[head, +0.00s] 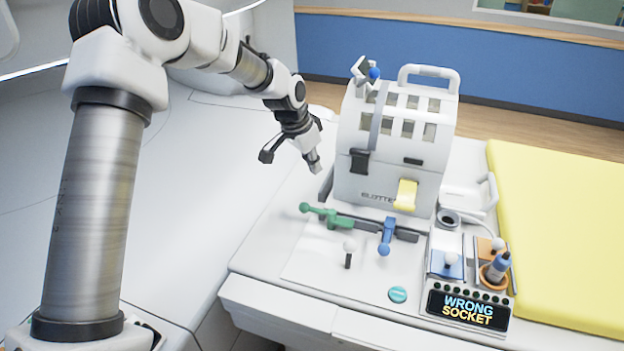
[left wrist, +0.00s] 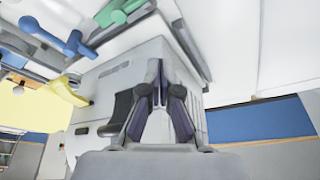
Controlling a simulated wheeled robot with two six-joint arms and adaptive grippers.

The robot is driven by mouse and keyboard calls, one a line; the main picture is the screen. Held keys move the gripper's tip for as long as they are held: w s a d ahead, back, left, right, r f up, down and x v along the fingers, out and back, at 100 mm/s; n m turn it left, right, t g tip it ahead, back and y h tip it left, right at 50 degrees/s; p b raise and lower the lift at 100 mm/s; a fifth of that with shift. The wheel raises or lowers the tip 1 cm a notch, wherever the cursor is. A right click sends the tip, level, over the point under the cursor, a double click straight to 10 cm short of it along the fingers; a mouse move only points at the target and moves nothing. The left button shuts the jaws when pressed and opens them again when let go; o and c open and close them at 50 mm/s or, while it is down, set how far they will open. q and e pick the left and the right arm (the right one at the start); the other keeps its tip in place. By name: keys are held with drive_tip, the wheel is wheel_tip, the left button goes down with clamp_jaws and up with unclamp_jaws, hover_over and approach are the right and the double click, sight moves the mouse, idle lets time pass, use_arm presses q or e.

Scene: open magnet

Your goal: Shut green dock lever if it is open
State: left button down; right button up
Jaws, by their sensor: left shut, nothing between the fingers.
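The green dock lever (head: 325,213) is at the front left of the white machine, with its ball-ended handle pointing left, roughly along the dock edge. In the left wrist view the green lever (left wrist: 118,10) shows at the top, partly cut off. A blue lever (head: 386,238) beside it points toward the front; it also shows in the left wrist view (left wrist: 68,42). My left gripper (head: 314,163) is shut and empty, above and behind the green lever's ball end, apart from it. Its fingers (left wrist: 160,85) show in the left wrist view. My right gripper is out of view.
The white machine (head: 395,135) stands right of my left gripper, with a yellow lever (head: 405,195) on its front. A display (head: 467,310) reads "WRONG SOCKET". A white-knobbed stick (head: 348,250) and a teal button (head: 397,294) are in front. The table left of the machine is clear.

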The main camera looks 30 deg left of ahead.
use_arm(q)
drive_tip(key=p+x, duration=0.1)
drive_tip(key=x, duration=0.8)
drive_tip(key=s+p, duration=0.1)
drive_tip(key=s+a+p, duration=0.1)
drive_tip(key=s, duration=0.1)
drive_tip(key=shift+s+a+f, duration=0.1)
drive_tip(key=shift+a+f, duration=0.05)
drive_tip(key=shift+f, duration=0.1)
drive_tip(key=shift+s+a, duration=0.1)
drive_tip(key=shift+s, duration=0.2)
drive_tip(key=shift+f, duration=0.15)
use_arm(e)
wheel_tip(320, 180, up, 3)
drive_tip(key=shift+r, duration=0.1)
use_arm(q)
drive_tip(key=shift+w, duration=0.15)
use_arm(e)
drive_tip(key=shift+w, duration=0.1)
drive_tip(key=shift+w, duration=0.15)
